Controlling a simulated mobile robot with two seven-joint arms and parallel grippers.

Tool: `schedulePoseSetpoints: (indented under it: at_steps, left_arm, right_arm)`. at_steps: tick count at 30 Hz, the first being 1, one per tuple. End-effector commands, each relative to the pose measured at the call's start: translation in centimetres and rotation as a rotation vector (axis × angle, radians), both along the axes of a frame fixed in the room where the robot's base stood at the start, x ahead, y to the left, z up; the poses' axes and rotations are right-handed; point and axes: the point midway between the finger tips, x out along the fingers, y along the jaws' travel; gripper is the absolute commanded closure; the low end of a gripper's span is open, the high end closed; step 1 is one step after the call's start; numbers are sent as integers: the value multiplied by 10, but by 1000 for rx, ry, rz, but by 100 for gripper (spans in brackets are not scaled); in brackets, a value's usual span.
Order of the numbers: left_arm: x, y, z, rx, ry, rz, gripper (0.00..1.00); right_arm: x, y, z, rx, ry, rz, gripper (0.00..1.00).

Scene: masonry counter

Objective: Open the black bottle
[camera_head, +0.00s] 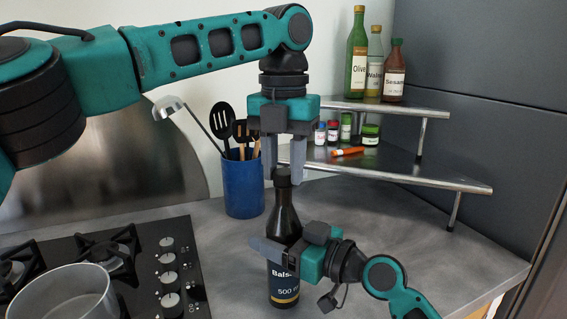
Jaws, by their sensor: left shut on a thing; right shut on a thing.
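The black bottle (284,286), with a dark label reading "Balsa…" and "500 ml", stands upright on the grey counter. Its dark cap (282,177) is at the top of the neck. My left gripper (283,168) points straight down from above, its two fingers on either side of the cap, and is shut on it. My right gripper (275,246) comes from the lower right and is shut on the bottle's body at about shoulder height. One of its fingers shows across the front; the other is hidden. Whether the cap is loose from the neck cannot be told.
A blue utensil holder (243,189) stands behind left of the bottle. A stove (182,262) with a pot (66,294) is at the left. A two-tier metal shelf (440,181) with bottles and jars stands behind right.

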Motion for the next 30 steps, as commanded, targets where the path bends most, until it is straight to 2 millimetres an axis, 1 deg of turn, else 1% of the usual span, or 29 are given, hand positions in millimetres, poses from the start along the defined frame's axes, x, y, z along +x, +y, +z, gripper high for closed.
schedulePoseSetpoints:
  at_steps: [2,5,14,30]
  left_arm:
    - [0,-1,-1,-2,3,34,100]
    - [-1,-2,-2,-3,6,139,100]
    - [0,0,0,-3,4,696,100]
    - [0,1,1,0,-1,1744,100]
  right_arm:
    - [0,0,-1,-2,1,0,100]
    - [0,0,-1,-2,1,0,100]
    - [0,0,-1,-2,1,0,100]
    - [0,0,-1,0,1,-1,100]
